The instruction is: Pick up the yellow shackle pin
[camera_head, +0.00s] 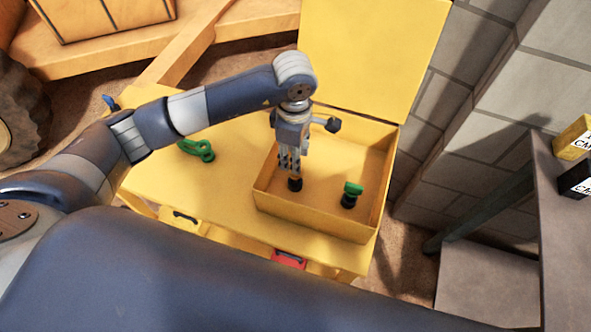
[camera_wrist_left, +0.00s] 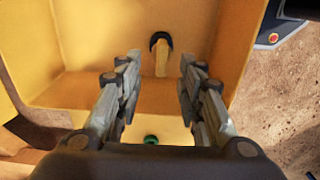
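The yellow shackle pin (camera_wrist_left: 161,58) has a black ring or base and shows in the left wrist view beyond my fingertips, in the gap between them. My left gripper (camera_head: 290,168) points down into the open yellow box (camera_head: 315,222). Its two fingers are apart with nothing between them. In the head view the gripper mostly hides the yellow pin; a black piece (camera_head: 295,185) shows just below the fingers, probably its base. My right gripper is not in view.
A green-topped pin with a black base (camera_head: 351,194) stands in the box, right of the gripper. A green shackle (camera_head: 197,149) lies on the yellow surface to the left. The raised yellow lid (camera_head: 370,50) stands behind the box. A grey table (camera_head: 566,215) is at right.

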